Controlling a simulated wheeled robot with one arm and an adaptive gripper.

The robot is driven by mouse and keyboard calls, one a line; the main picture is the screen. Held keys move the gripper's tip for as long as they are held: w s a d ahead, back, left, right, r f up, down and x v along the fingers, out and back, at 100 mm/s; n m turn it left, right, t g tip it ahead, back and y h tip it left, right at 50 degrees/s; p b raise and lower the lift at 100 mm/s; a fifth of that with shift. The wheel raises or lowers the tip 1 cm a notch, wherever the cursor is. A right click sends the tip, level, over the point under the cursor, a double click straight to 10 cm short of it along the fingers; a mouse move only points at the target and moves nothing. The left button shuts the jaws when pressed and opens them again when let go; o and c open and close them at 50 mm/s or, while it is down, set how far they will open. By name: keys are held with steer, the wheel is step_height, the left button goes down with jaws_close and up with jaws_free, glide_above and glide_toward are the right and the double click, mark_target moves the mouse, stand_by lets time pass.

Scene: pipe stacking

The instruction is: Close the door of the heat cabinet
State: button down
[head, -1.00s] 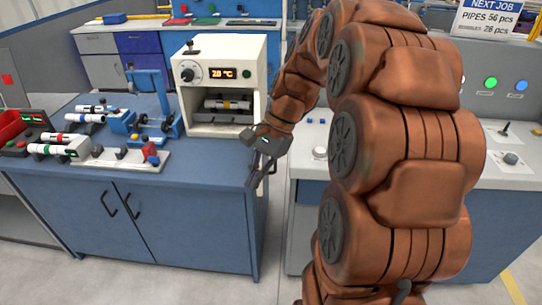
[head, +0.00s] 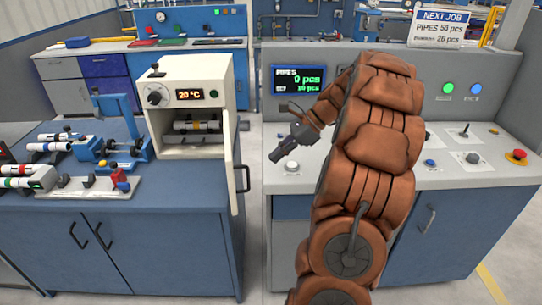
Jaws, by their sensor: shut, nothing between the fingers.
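The heat cabinet (head: 186,85) is a cream box on the blue workbench, with a dial and a display reading about 20 °C. Its door (head: 236,150) stands open, swung out toward me from the right side and seen nearly edge-on, with a dark handle on its outer side. Inside the cabinet, pipe pieces (head: 196,126) with coloured bands lie on a rack.
The console (head: 420,195) has a pipes display (head: 299,80), buttons, joysticks and a red emergency stop (head: 517,155). Left of the cabinet stand a blue press (head: 118,110) and pipe holders. A narrow gap separates workbench and console.

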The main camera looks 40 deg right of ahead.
mark_target(247, 173)
steer(key=p+x, duration=0.1)
steer(key=x, duration=0.2)
steer(key=a+r+x, duration=0.1)
steer(key=x, duration=0.3)
steer(key=p+x, duration=0.1)
steer(key=x, duration=0.2)
steer(key=shift+w+a+r+p, duration=0.2)
steer(key=shift+w+a+p, duration=0.15)
steer(key=shift+w, duration=0.1)
steer(key=shift+w+a, duration=0.25)
steer(key=shift+a, duration=0.05)
steer(key=shift+a, duration=0.15)
